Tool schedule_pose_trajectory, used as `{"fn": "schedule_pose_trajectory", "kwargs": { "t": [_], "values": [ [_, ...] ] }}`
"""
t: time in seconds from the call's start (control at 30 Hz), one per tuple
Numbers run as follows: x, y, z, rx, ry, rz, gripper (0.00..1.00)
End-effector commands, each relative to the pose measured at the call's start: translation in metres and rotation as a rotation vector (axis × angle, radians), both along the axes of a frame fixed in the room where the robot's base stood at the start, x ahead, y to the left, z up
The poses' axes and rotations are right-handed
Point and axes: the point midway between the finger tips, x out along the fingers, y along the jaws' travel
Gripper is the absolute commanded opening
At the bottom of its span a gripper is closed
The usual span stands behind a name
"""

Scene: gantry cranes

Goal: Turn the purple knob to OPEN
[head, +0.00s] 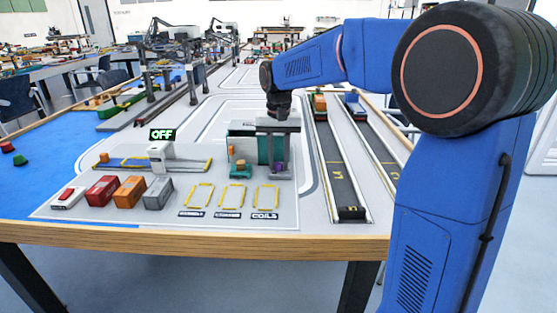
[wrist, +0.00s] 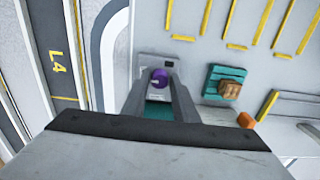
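The purple knob (wrist: 159,76) sits on a light grey panel (wrist: 145,66) and shows between the tips of my gripper in the wrist view. In the head view the knob (head: 279,168) is small and low, at the front of the teal and white unit (head: 243,129). My gripper (wrist: 159,84) points down over it with its two fingers apart, one on each side of the knob. I cannot tell whether the fingers touch it. In the head view my gripper (head: 277,164) partly hides the unit. The knob's markings are too small to read.
A teal pallet (wrist: 226,83) with a brown load (wrist: 229,90) stands close to the right of the knob in the wrist view. Dark lanes (head: 335,165) run to the right.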

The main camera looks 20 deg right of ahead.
Motion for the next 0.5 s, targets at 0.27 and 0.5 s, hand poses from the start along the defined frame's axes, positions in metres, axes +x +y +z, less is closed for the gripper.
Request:
{"fn": "schedule_pose_trajectory", "kwargs": {
  "t": [0.27, 0.5],
  "values": [
    [0.000, 0.000, 0.000, 0.000, 0.001, 0.000, 0.40],
    [0.000, 0.000, 0.011, 0.000, 0.001, 0.001, 0.40]
  ]
}}
